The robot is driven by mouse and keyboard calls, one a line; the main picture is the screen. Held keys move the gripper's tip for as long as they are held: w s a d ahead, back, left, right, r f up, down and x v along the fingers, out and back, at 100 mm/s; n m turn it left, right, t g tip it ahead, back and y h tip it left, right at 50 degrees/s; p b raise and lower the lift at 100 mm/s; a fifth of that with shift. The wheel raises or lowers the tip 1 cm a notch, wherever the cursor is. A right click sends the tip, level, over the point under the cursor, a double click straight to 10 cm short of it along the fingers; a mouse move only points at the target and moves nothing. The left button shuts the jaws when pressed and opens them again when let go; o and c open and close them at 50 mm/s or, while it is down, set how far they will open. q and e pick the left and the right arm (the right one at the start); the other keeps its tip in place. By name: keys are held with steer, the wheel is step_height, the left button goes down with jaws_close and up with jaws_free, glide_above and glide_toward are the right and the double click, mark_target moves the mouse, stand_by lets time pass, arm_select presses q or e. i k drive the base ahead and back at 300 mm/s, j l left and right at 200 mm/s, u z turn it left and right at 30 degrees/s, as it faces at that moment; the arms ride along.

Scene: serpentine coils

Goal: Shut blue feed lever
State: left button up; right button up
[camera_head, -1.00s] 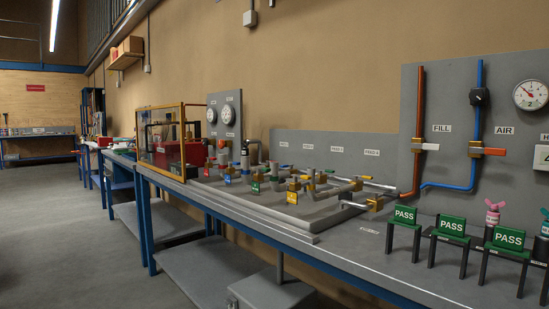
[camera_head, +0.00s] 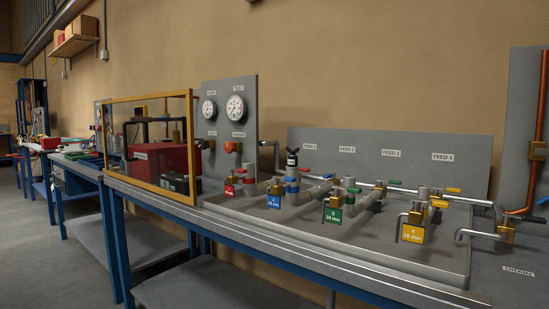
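A manifold of grey pipes with coloured valves lies in a grey tray (camera_head: 400,260) on the bench. A small blue lever (camera_head: 327,176) sits on the back pipe below the FEED 2 label (camera_head: 347,149). It looks roughly in line with the pipe, but it is too small to be sure of its angle. A blue number tag (camera_head: 274,201) hangs in front, near a blue-banded fitting with a black top (camera_head: 292,172). Neither of my grippers shows.
A yellow-framed clear guard (camera_head: 150,97) encloses a red machine (camera_head: 160,158) on the left. A panel with two gauges (camera_head: 235,108) stands behind. An orange pipe (camera_head: 541,95) rises at the right edge. The bench's blue front edge (camera_head: 270,255) runs across the foreground.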

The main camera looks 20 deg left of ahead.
mark_target(332, 175)
steer(key=j+z, duration=0.5)
steer(key=j, duration=2.15)
steer(key=i+j+z, duration=0.15)
steer(key=j, duration=0.25)
steer(key=j+z, duration=0.2)
steer(key=j, duration=0.2)
steer(key=i+j+z, duration=0.15)
steer(key=j, duration=0.3)
steer(key=l, duration=0.85)
steer(key=k+l+u, duration=0.1)
steer(key=l, duration=0.75)
